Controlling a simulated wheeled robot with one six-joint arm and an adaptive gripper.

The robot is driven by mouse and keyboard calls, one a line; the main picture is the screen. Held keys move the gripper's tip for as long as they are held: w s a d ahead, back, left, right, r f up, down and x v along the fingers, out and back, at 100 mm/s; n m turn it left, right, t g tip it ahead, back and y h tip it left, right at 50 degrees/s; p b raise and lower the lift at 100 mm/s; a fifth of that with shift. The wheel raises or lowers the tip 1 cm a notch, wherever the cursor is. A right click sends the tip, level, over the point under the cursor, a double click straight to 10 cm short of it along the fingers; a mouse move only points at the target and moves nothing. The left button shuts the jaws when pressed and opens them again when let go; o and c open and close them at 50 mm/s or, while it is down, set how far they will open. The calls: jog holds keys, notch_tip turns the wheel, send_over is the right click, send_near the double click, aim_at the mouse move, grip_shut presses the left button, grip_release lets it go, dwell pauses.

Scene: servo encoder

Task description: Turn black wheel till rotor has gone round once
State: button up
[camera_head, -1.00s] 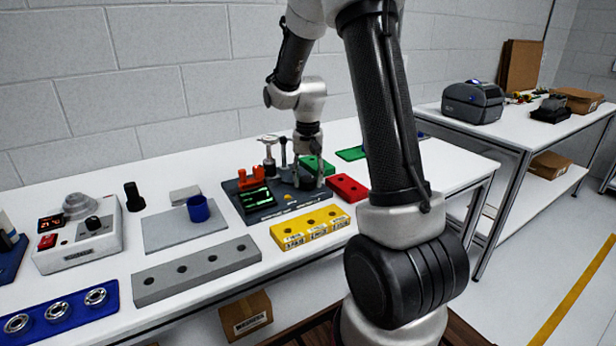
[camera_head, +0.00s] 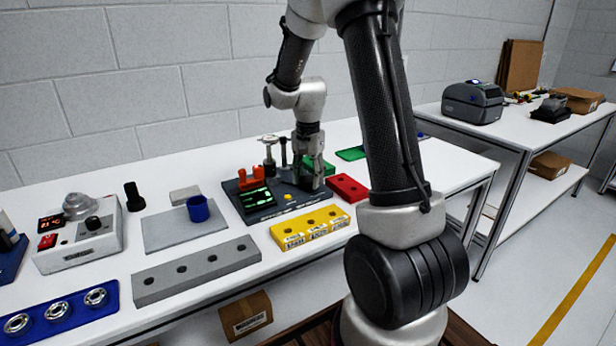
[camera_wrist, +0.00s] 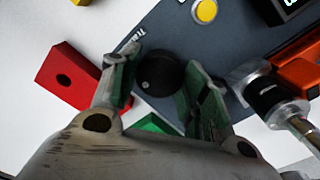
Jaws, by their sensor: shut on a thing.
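The black wheel (camera_wrist: 160,73) is a round knob with a small pale dot near its left edge. It sits on a dark grey base plate (camera_wrist: 232,38), which also shows in the head view (camera_head: 236,207). My gripper (camera_wrist: 161,78) has its two fingers on opposite sides of the wheel, shut on it. In the head view my gripper (camera_head: 312,182) points down at the right part of the plate and hides the wheel. I cannot make out the rotor clearly. The plate carries a green-lit screen (camera_head: 255,197), a yellow button (camera_wrist: 205,11) and orange blocks (camera_wrist: 297,70).
A silver and black cylinder (camera_wrist: 270,95) stands close to the right finger. A red block (camera_head: 347,188), a yellow block (camera_head: 310,228) and a green block (camera_wrist: 152,124) lie around the plate. A grey holed bar (camera_head: 195,271) and a blue cup (camera_head: 198,208) are left.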

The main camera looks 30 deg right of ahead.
aim_at(308, 179)
jog(key=o, duration=1)
notch_tip(308, 179, up, 12)
jog(key=shift+r, duration=0.1)
dwell(0.5)
